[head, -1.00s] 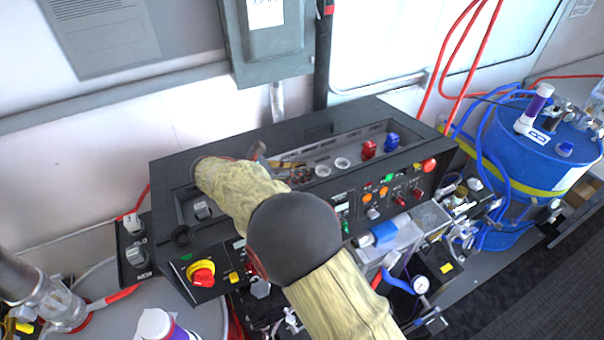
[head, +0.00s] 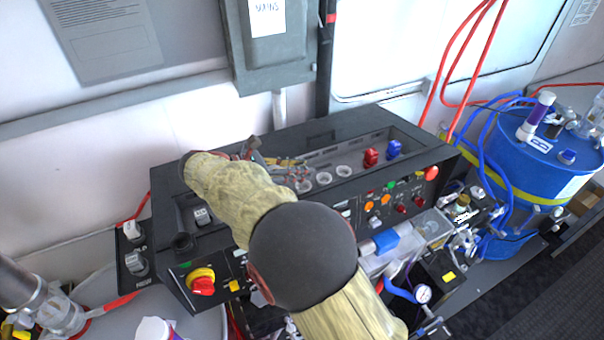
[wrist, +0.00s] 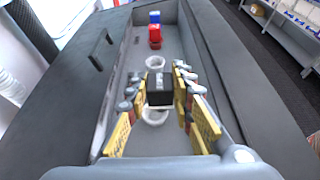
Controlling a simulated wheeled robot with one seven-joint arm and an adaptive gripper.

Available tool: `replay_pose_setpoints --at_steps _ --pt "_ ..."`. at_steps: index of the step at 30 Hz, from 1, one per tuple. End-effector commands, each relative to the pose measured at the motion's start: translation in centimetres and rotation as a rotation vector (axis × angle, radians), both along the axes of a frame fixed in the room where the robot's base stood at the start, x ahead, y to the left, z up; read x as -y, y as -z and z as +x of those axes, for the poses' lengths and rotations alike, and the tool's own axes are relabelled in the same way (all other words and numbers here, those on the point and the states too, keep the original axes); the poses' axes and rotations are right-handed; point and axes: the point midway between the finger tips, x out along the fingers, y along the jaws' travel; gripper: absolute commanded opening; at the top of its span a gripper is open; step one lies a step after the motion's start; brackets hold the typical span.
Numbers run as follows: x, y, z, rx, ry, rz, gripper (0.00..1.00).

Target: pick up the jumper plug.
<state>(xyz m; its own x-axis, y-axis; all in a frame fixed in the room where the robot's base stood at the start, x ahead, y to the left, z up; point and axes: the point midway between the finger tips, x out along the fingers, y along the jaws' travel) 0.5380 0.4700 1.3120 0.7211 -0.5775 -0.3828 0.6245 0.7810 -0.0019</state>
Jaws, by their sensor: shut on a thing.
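A black block with white lettering, which I take to be the jumper plug (wrist: 160,91), sits between my gripper's fingertips in the wrist view. My gripper (wrist: 160,97), with yellow-and-grey fingers, is shut on it from both sides. The block hides part of what lies below it. In the head view my gripper (head: 285,170) is over the recessed tray of the black console, mostly behind my arm; the block cannot be made out there. White ring sockets lie in the tray, one (wrist: 155,62) beyond the block and one (wrist: 154,117) nearer.
A red plug (head: 371,158) and a blue plug (head: 393,149) stand at the tray's right end. The console (head: 320,128) has raised tray walls close beside my fingers. A grey switch (head: 202,215) is at its left. A grey wall box (head: 272,50) hangs behind.

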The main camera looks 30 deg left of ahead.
Motion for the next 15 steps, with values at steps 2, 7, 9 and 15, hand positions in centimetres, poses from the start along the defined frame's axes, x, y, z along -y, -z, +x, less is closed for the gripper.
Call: replay_pose_setpoints --at_steps 2,7,9,15 --pt "0.0 -2.0 -1.6 0.002 -0.003 0.004 0.0" --pt "0.2 -4.6 -5.4 0.001 -0.004 0.001 0.0" --pt "0.2 -5.3 -6.9 0.0 -0.004 0.002 0.0" --pt "0.4 -6.8 -10.2 0.001 -0.002 0.002 0.0"
